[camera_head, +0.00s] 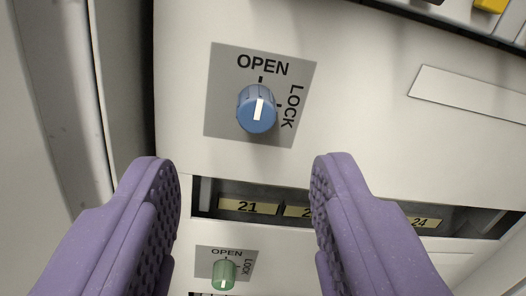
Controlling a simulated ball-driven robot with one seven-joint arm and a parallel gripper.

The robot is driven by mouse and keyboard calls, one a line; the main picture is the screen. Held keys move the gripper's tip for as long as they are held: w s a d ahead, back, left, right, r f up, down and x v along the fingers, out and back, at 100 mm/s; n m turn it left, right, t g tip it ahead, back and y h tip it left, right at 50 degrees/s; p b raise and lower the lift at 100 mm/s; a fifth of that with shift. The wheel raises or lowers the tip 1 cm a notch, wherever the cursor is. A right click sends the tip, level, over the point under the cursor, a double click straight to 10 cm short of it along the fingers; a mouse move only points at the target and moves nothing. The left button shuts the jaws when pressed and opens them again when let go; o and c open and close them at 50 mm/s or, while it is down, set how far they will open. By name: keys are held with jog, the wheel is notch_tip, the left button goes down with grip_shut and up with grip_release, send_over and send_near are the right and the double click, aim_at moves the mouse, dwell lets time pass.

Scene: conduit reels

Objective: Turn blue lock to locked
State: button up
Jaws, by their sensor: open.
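The blue lock (257,108) is a ribbed round knob with a white pointer line, on a grey plate (222,120) in the upper middle of the view. The plate reads OPEN above the knob and LOCK to its right. The white line points up toward the OPEN mark. My gripper (247,170) has two purple textured fingers spread wide, one at lower left and one at lower right. The space between them is empty. The fingertips show below the knob in the picture and do not touch it.
A green knob (224,275) on a similar OPEN/LOCK plate sits lower down between the fingers. A recessed slot with yellow number labels (248,207) lies between the two knobs. A blank pale label (470,100) is at right. A yellow item (491,5) shows at top right.

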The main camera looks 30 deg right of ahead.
aim_at(257, 118)
jog(key=shift+h, duration=0.3)
jog(key=x, duration=0.7)
jog(key=shift+w+d+f, duration=0.1)
jog(key=shift+d+f, duration=0.1)
jog(key=shift+f, duration=0.1)
grip_shut()
